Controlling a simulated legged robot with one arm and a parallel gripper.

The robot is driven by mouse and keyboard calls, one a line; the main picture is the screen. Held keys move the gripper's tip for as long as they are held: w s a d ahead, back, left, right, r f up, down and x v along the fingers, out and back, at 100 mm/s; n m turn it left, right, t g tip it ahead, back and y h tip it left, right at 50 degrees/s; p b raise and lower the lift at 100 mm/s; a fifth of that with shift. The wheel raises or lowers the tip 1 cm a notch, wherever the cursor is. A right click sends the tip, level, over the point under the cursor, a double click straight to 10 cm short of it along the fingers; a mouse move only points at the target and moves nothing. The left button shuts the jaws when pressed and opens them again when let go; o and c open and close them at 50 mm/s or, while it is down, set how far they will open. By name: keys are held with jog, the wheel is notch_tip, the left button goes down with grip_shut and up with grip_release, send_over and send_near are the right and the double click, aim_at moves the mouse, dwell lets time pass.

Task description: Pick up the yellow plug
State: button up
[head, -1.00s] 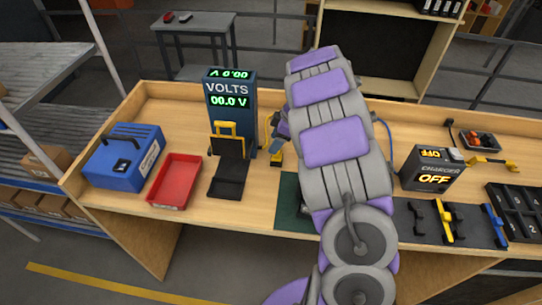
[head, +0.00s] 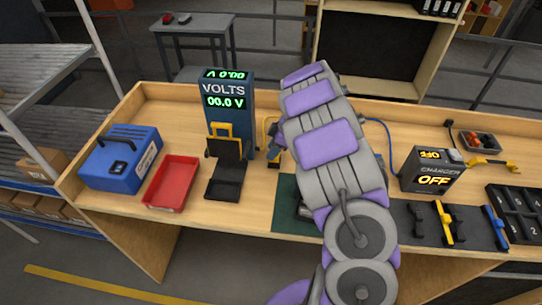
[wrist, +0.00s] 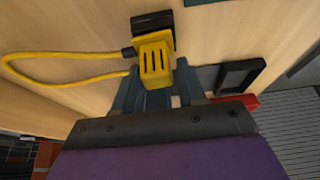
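The yellow plug (wrist: 154,62) with dark slots shows in the wrist view, seated at a black holder (wrist: 153,22) on the wooden bench. A yellow cable (wrist: 55,82) loops from it to the left. My gripper (wrist: 158,80) is open, with one blue-grey finger on each side of the plug. A small gap shows on the right side; I cannot tell whether the left finger touches. In the head view my gripper (head: 274,148) is beside the voltmeter, mostly hidden behind my arm. The plug is largely hidden there.
The blue voltmeter (head: 228,120) with a black cradle (head: 226,188) stands just left of my gripper. A red tray (head: 172,182) and a blue box (head: 120,160) are farther left. The charger (head: 432,170), reading OFF, is right. A green mat (head: 288,210) lies in front.

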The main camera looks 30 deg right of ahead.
jog(key=shift+s+d+f, duration=0.1)
jog(key=shift+d, duration=1)
jog(key=shift+c, duration=2.3)
jog(key=shift+a, duration=0.35)
jog(key=shift+c, duration=0.6)
jog(key=shift+a, duration=1)
jog(key=shift+d, duration=0.65)
grip_shut()
jog(key=shift+d+r, duration=0.1)
jog(key=shift+r, duration=0.4)
jog(key=r, duration=0.5)
jog(key=r+p, duration=0.1)
jog(key=r, duration=0.2)
jog(key=shift+a+r, duration=0.2)
jog(key=shift+a, duration=0.15)
jog(key=shift+d+r, duration=0.1)
jog(key=shift+r, duration=1.05)
jog(key=shift+r, duration=0.35)
jog(key=shift+r, duration=0.35)
